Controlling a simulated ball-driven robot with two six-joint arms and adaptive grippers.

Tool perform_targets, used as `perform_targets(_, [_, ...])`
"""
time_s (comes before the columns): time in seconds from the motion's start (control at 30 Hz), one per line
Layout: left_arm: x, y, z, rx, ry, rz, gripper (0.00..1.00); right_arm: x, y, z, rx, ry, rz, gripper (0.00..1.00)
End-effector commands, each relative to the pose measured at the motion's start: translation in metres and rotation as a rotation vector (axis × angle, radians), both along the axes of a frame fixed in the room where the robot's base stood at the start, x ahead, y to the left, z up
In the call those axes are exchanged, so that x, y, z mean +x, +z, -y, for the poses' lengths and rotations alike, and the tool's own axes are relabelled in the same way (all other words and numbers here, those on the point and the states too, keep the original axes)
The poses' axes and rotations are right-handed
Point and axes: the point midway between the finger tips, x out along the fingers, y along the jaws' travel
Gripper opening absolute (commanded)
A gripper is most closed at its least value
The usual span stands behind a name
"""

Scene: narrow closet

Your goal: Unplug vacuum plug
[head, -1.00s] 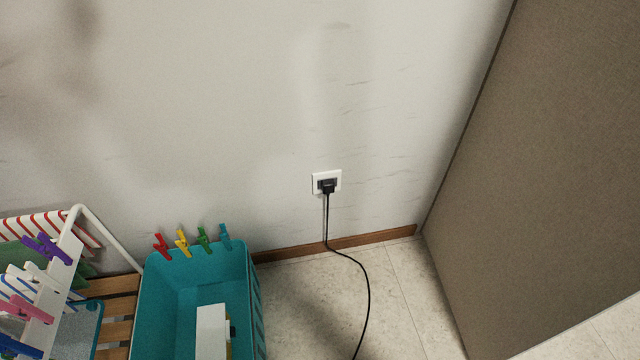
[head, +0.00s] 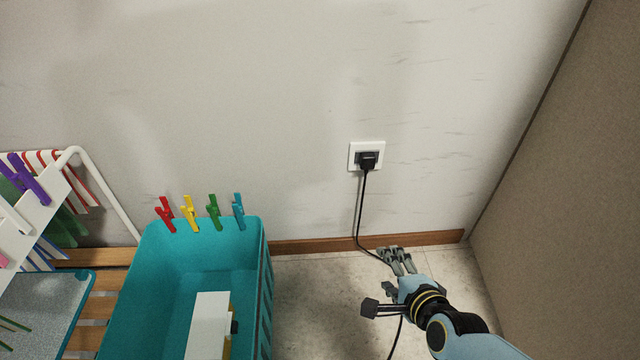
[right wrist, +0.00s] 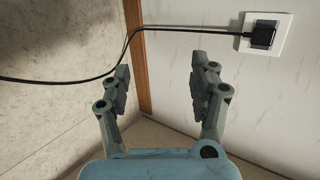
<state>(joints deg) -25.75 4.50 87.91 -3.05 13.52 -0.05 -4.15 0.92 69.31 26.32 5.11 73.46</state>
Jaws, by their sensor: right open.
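The black vacuum plug (head: 367,160) sits in the white wall socket (head: 353,150) above the baseboard. Its black cord (head: 359,215) hangs down the wall to the floor and passes behind my right gripper (head: 390,268). My right gripper is open and empty, low and to the right of the socket, apart from the plug. In the right wrist view, the plug (right wrist: 262,34) is at the upper right, beyond the open fingers (right wrist: 160,88), and the cord (right wrist: 185,29) runs across the top. My left gripper is not in view.
A teal basket (head: 200,255) with colored clothespins on its rim stands at the left, with a white box (head: 208,325) inside. A drying rack (head: 100,180) is further left. A brown panel (head: 570,190) closes off the right side. The wall around the socket is clear.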

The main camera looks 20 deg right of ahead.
Motion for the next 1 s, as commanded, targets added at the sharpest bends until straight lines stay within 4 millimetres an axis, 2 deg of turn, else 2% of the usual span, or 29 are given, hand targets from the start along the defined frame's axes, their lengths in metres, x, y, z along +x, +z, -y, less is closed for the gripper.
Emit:
perform_targets(0.03, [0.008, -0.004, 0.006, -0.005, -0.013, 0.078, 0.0, 0.021, -0.015, -0.001, 0.134, -0.1, 0.076, 0.62])
perform_targets(0.1, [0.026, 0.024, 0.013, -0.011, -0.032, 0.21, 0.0, 0.054, -0.002, 0.001, 0.344, -0.231, 0.2, 0.62])
perform_targets(0.2, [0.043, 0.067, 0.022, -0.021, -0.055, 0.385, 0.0, 0.089, 0.019, 0.006, 0.642, -0.382, 0.365, 0.62])
perform_targets(0.3, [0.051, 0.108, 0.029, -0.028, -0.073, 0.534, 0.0, 0.113, 0.039, 0.012, 0.91, -0.484, 0.499, 0.62])
perform_targets(0.4, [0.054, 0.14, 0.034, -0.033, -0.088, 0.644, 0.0, 0.127, 0.056, 0.018, 1.115, -0.542, 0.596, 0.62])
perform_targets(0.5, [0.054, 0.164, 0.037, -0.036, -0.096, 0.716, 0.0, 0.135, 0.069, 0.022, 1.249, -0.57, 0.656, 0.62])
perform_targets(0.6, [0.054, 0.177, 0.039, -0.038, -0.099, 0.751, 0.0, 0.138, 0.078, 0.024, 1.315, -0.581, 0.684, 0.62])
perform_targets(0.7, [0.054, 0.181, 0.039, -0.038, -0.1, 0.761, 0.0, 0.14, 0.082, 0.025, 1.331, -0.582, 0.692, 0.62])
perform_targets(1.0, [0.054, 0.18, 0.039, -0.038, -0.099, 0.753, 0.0, 0.141, 0.083, 0.025, 1.327, -0.58, 0.69, 0.62])
